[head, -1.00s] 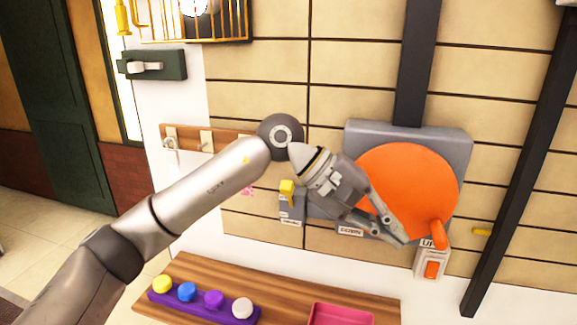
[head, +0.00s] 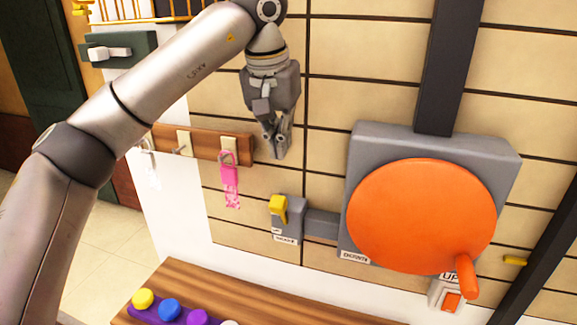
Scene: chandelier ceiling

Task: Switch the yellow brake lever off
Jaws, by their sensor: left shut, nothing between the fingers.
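The yellow brake lever (head: 279,209) sits on a small grey box (head: 290,216) on the wall, left of the large orange disc. A label shows at the bottom of the box. My left gripper (head: 278,153) points down, shut and empty, above the lever and apart from it. Its arm comes in from the left. My right gripper is not in view.
The orange disc (head: 420,215) with a handle (head: 466,276) is mounted on a grey plate. A pink key tag (head: 230,178) hangs from a wooden hook rail (head: 204,144). A wooden shelf (head: 190,276) below holds coloured knobs. An orange switch (head: 451,301) is at lower right.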

